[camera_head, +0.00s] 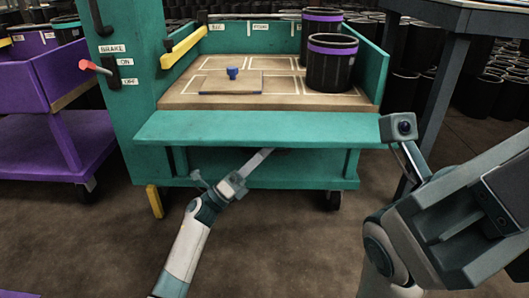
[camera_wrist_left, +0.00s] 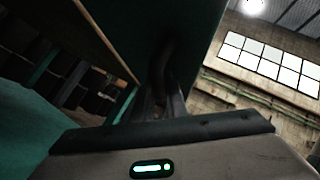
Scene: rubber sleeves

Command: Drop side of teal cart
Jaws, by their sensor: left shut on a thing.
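The teal cart (camera_head: 371,80) stands ahead with its front side (camera_head: 260,127) folded outward. This side is a teal panel along the near edge of the deck, lying about flat. My left gripper (camera_head: 262,158) reaches in under the panel, and its fingertips are hidden there. In the left wrist view its fingers (camera_wrist_left: 160,105) are closed on a dark handle (camera_wrist_left: 165,68) on the panel's underside. My right arm is at the lower right, and its fingers cannot be made out.
A yellow bar (camera_head: 184,47) and a red-tipped brake lever (camera_head: 95,67) are on the left. A purple cart (camera_head: 75,140) stands left; a grey table (camera_head: 440,95) stands right.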

